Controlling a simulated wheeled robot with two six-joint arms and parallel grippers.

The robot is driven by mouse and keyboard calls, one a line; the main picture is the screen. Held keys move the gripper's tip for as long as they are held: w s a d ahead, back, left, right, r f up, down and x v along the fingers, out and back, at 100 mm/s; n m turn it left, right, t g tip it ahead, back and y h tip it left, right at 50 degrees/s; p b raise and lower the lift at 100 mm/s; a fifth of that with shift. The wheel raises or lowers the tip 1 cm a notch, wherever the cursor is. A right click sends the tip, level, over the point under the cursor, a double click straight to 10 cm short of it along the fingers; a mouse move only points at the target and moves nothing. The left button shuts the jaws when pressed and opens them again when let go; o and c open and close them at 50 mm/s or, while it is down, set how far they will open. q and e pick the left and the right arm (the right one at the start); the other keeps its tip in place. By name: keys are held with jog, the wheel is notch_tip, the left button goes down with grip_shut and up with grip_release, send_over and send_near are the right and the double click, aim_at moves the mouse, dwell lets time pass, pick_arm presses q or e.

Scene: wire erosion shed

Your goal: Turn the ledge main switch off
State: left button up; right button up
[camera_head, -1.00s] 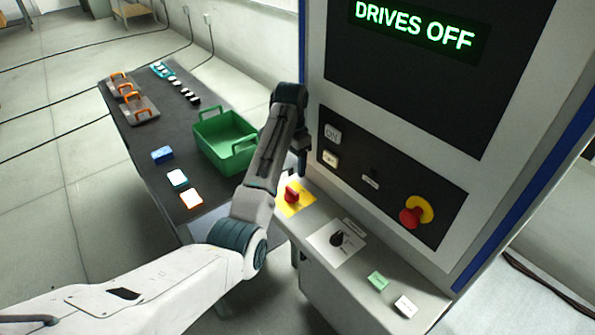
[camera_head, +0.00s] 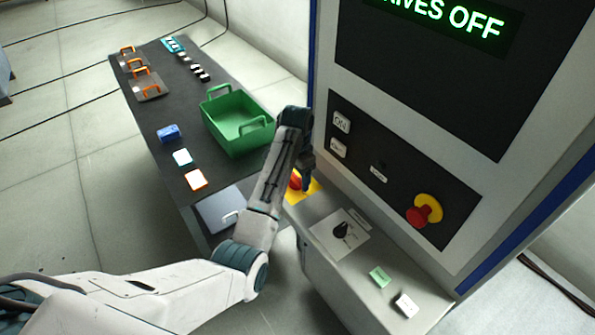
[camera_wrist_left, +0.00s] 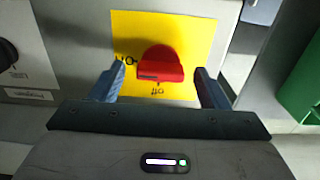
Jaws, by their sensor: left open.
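The ledge main switch is a red rotary knob (camera_wrist_left: 162,66) on a yellow plate (camera_wrist_left: 190,28) with printed markings, seen in the left wrist view. In the head view the red knob (camera_head: 294,181) shows partly behind my left arm, on the yellow plate (camera_head: 311,189) at the ledge's far end. My left gripper (camera_wrist_left: 159,84) is open, with one blue-grey finger on each side of the knob in the wrist view. I cannot tell whether the fingers touch it. In the head view my left gripper (camera_head: 304,182) is just above the plate. My right gripper is not in view.
A black rotary knob (camera_head: 342,231) sits on a white plate nearer on the ledge, beside green (camera_head: 380,277) and white (camera_head: 406,305) blocks. A red emergency stop (camera_head: 424,211) is on the upright panel. A green crate (camera_head: 213,121) stands on the dark table (camera_head: 150,115) to the left.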

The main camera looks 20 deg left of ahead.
pick_arm(q)
jog(key=c, duration=1)
jog(key=shift+w+n, duration=0.1)
jog(key=shift+n, duration=1.1)
jog(key=n, duration=1.1)
jog(key=shift+n, duration=0.3)
jog(key=n, duration=0.3)
jog(key=shift+n, duration=0.4)
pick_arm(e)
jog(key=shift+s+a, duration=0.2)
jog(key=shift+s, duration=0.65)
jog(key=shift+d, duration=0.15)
